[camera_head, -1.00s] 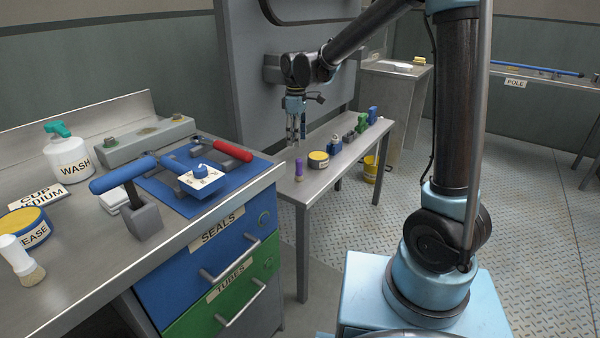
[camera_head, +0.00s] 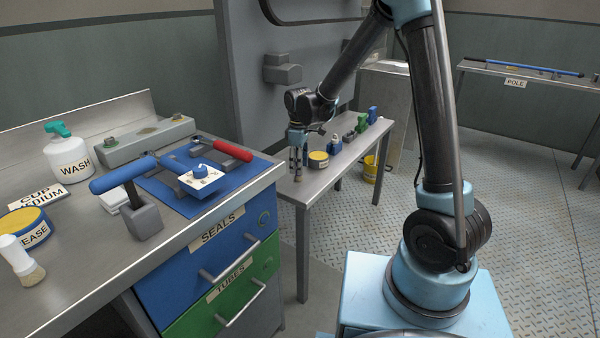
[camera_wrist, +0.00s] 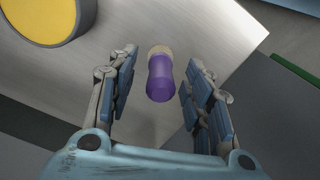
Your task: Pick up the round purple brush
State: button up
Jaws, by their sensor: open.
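In the head view my gripper (camera_head: 298,160) points down over the near end of the table. The fingers hide most of the brush there; only a small tan part (camera_head: 298,178) shows below them.
A yellow-topped round tin (camera_head: 318,160) stands close to the right of my gripper; it also shows in the wrist view (camera_wrist: 38,12). Blue and green items (camera_head: 362,123) stand farther along the narrow table (camera_head: 335,178). A workbench (camera_head: 110,270) with drawers is at left.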

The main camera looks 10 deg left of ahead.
jog(key=shift+f, duration=0.4)
grip_shut()
jog(key=shift+r, duration=0.1)
notch_tip(320, 180, up, 10)
jog(key=shift+f, duration=0.1)
dwell(0.5)
